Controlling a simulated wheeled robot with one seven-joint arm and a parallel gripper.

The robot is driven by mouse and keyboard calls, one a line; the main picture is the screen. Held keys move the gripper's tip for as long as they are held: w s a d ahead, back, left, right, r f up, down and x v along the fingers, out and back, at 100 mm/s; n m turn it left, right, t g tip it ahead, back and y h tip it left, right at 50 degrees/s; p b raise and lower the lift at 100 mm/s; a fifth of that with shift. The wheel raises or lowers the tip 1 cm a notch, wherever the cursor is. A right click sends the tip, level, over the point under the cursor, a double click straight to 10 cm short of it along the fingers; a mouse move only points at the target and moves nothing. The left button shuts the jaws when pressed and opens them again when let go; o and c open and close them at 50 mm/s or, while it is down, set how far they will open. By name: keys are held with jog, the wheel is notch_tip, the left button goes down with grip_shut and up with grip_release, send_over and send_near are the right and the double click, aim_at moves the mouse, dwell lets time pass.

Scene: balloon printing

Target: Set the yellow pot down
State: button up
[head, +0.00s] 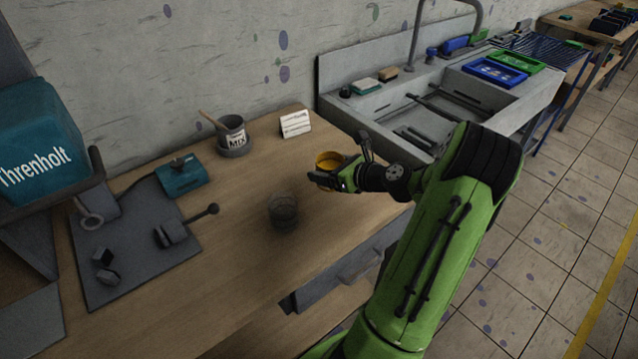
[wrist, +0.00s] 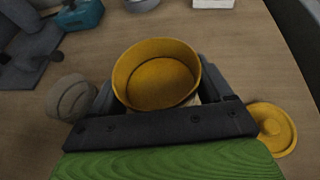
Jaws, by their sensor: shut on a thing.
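The yellow pot (head: 326,158) is upright and open-topped in my gripper (head: 338,177), over the right part of the wooden table. In the wrist view the pot (wrist: 156,76) sits between the two fingers of my gripper (wrist: 160,98), which are shut on it. The inside of the pot looks plain and empty. I cannot tell whether its base touches the table. A yellow lid (wrist: 273,128) lies on the table just right of the gripper in the wrist view; the arm hides it in the head view.
A grey see-through jar (head: 283,212) stands near the pot, also in the wrist view (wrist: 70,97). A MIX tin (head: 232,137), a white card (head: 295,122) and a teal box (head: 181,176) stand farther back. The front of the wooden table (head: 215,280) is clear. A sink (head: 420,120) lies right.

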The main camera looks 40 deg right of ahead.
notch_tip(320, 180, down, 5)
jog(key=shift+w+f+b, duration=0.1)
jog(key=shift+b, duration=0.75)
jog(key=shift+r, duration=0.2)
jog(key=shift+f, duration=0.1)
jog(key=o, duration=1.2)
